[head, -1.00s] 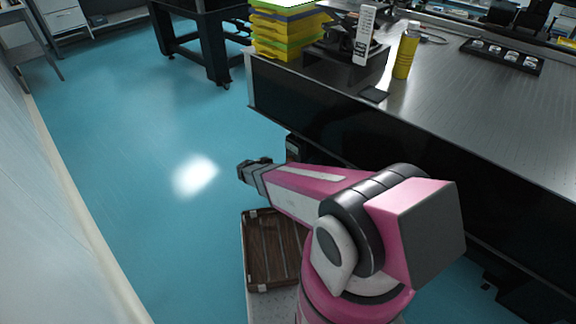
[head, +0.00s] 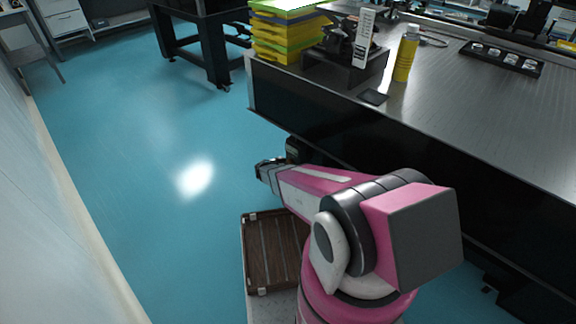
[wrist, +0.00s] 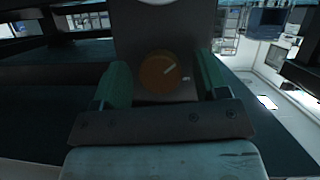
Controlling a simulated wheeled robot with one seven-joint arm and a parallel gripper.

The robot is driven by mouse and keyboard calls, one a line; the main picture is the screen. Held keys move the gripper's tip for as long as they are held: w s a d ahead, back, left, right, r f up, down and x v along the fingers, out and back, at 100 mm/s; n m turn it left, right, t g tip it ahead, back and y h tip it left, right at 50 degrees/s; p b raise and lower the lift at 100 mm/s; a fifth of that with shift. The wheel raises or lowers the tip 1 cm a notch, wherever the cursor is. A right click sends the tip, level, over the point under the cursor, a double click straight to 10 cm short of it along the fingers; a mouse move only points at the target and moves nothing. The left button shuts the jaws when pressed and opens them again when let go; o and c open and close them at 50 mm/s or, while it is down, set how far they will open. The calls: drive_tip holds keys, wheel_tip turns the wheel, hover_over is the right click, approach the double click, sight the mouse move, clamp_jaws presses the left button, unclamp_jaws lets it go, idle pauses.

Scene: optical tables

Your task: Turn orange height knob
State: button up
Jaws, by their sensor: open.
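The orange height knob (wrist: 158,72) is round with a pale pointer line and sits on a dark panel (wrist: 155,32) in the wrist view. The pointer line slants up to the right. My gripper (wrist: 161,84) is open, with one green-padded finger on each side of the knob and a visible gap to it on both sides. How far the fingertips reach past the knob is unclear. In the head view, my gripper (head: 262,170) is beside the table's dark side, near a small dark box (head: 293,150). The knob does not show in the head view.
The optical table (head: 470,95) stands to the right, its dark side close to my arm. Yellow trays (head: 284,35), a yellow bottle (head: 406,55) and a black stand (head: 345,68) are on it. Blue floor (head: 150,130) is clear to the left.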

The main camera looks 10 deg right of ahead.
drive_tip(key=shift+c, duration=0.3)
drive_tip(key=c, duration=0.9)
drive_tip(key=shift+o, duration=0.2)
drive_tip(key=n+g+h, duration=0.1)
drive_tip(key=n, duration=0.2)
drive_tip(key=n+g+h, duration=0.1)
drive_tip(key=n+h, duration=0.1)
drive_tip(key=n, duration=0.1)
drive_tip(key=n+g+h, duration=0.1)
drive_tip(key=n+h, duration=0.1)
drive_tip(key=n, duration=0.2)
drive_tip(key=shift+w+f, duration=0.1)
idle(0.4)
